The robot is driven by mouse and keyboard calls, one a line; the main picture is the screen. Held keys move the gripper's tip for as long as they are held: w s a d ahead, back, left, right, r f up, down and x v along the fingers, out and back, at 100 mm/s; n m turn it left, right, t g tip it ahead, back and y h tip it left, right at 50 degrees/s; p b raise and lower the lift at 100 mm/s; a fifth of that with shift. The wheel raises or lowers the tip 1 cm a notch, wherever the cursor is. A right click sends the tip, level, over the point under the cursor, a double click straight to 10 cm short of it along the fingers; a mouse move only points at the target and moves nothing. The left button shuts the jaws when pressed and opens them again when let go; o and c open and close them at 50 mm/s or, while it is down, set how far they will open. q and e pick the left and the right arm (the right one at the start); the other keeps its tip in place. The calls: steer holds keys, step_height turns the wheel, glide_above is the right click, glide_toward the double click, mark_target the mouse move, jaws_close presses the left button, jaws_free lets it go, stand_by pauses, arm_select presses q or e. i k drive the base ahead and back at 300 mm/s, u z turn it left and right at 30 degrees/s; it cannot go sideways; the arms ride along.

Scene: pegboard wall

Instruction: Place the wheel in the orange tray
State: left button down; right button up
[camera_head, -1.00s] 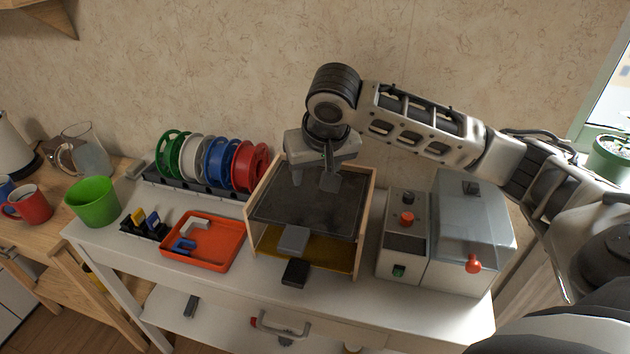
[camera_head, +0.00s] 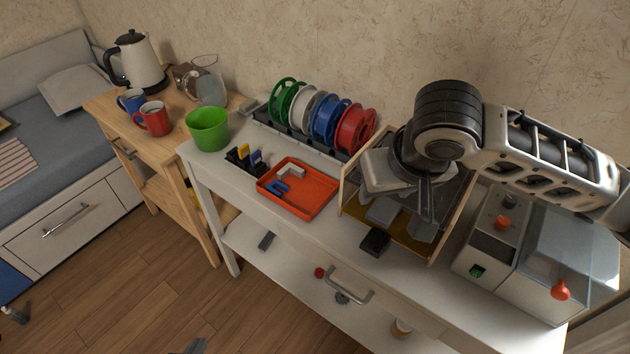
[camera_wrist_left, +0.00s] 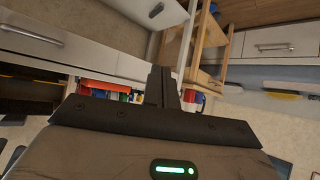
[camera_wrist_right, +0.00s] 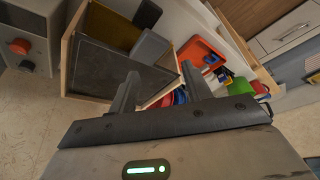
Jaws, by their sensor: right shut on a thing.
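The orange tray (camera_head: 318,205) lies on the white bench and holds a blue piece (camera_head: 277,187) and a white angled piece (camera_head: 290,170). A dark round disc (camera_head: 341,298) on the lower shelf looks wheel-like, but I cannot be sure it is the wheel. My right gripper (camera_head: 410,207) is over the wood-sided, dark-topped box, right of the tray. Its fingers stand apart in the right wrist view (camera_wrist_right: 158,90); what they grip cannot be made out. My left gripper (camera_wrist_left: 166,88) has its fingers together, with nothing visible between them, low in front of the bench.
The wood-sided box (camera_head: 350,200) stands directly right of the tray. Colored spools (camera_head: 325,120) stand in a rack behind it. A green cup (camera_head: 208,129) is at the bench's left end. A grey machine (camera_head: 520,250) is to the right. Open floor lies in front.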

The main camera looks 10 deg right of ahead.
mark_target(308, 196)
steer(key=k, duration=0.5)
steer(key=u, duration=1.25)
steer(key=i, duration=1.1)
steer(key=z, duration=1.75)
